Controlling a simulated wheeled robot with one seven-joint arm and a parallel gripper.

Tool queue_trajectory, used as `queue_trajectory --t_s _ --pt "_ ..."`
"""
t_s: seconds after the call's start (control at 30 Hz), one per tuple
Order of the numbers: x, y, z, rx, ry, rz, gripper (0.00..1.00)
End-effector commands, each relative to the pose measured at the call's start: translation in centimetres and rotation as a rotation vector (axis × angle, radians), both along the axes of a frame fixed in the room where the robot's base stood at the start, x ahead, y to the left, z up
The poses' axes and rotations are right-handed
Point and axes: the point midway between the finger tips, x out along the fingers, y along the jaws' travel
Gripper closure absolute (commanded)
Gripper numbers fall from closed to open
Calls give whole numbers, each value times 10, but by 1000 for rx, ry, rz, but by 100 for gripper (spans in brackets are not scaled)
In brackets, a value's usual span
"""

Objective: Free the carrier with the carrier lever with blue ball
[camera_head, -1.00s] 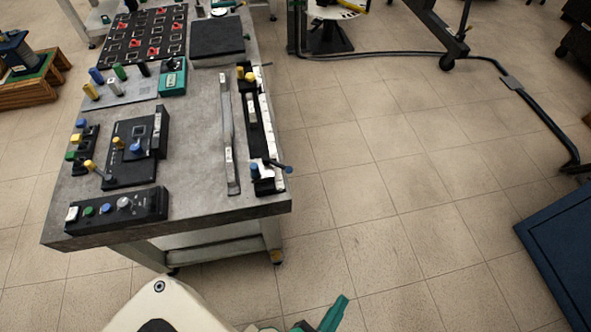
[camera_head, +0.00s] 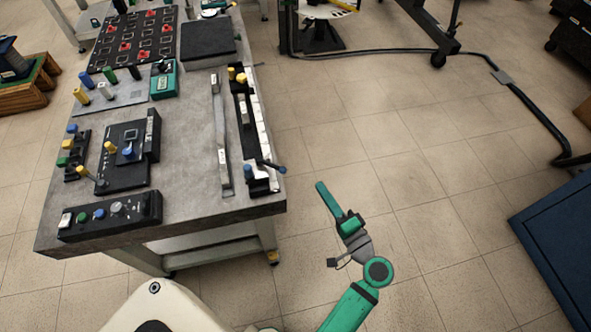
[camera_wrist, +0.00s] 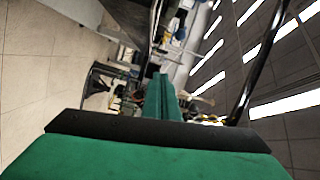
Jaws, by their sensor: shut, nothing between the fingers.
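A black rail with white blocks (camera_head: 265,130) runs along the right edge of the grey table. At its near end, a dark lever with a blue end (camera_head: 281,169) sticks out to the right past the table edge. A blue knob (camera_head: 249,170) stands just left of it, and a white and black block lies between them. I cannot tell which part is the carrier. My green gripper (camera_head: 321,186) is shut and empty, over the floor to the right of the lever and apart from it. The shut fingers also show in the wrist view (camera_wrist: 160,80).
A grey bar (camera_head: 220,135) lies left of the rail. Black control boxes (camera_head: 110,215) with knobs and levers fill the table's left side. Yellow knobs (camera_head: 241,77) top the rail's far end. Open floor (camera_head: 400,150) lies right of the table; a blue panel (camera_head: 555,245) stands farther right.

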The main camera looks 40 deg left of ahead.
Motion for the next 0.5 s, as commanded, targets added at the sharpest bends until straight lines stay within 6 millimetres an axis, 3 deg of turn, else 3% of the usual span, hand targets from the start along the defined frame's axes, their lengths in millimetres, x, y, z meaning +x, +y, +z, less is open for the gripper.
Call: queue_trajectory --t_s 0.13,0.33,0.5 --pt "3 8 20 50 -20 61 100" --pt "9 22 25 59 -24 72 100" --pt "19 49 26 59 -23 71 100"
